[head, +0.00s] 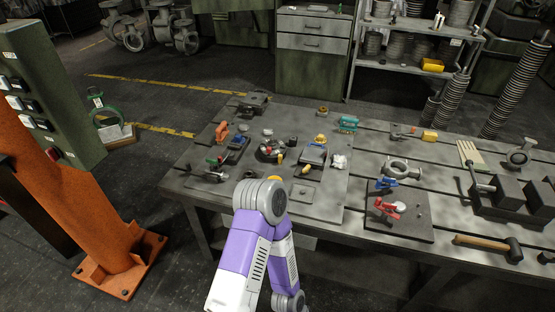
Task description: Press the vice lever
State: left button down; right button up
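The vice (508,190) sits at the right end of the workbench, a dark block-jawed casting on a dark base. Its lever (469,174), a thin bar, rises at a slant from the grey screw on the vice's left side. One purple and white arm of mine comes up from the bottom centre, its grey rounded joint in front of the bench's near edge. I cannot tell which arm it is. No gripper fingers can be made out. The vice and lever are clear of the arm.
The workbench (345,210) holds small castings and tools at its left. Red and blue toggle clamps (390,208) stand on a plate left of the vice. A mallet (487,246) lies in front of the vice. An orange post (75,200) with a green control box stands left.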

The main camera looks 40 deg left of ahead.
aim_at(230, 154)
jog(key=z, duration=1.55)
jog(key=k, duration=1.2)
jog(key=u, duration=1.8)
jog(key=i, duration=0.35)
jog(key=z, duration=0.05)
